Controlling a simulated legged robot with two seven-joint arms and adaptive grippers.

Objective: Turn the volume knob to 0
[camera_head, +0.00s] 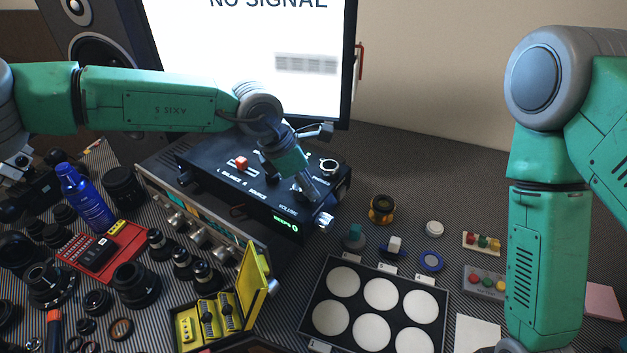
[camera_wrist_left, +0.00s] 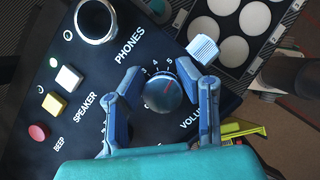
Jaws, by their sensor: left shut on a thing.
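My left gripper (camera_head: 302,192) reaches down onto the box from above and hides most of the knob in the head view. In the left wrist view its two blue-grey fingers (camera_wrist_left: 170,88) stand on either side of the knob, shut on it. A small green readout (camera_head: 287,225) on the box's front appears to end in 0. My right gripper is out of sight.
The box also carries a red button (camera_head: 241,163), a PHONES socket (camera_wrist_left: 96,20) and a light knob (camera_wrist_left: 203,49) at its edge. A silver-fronted amplifier (camera_head: 190,222) is under it. A monitor (camera_head: 250,60) stands behind. A tray of white discs (camera_head: 393,325) lies in front.

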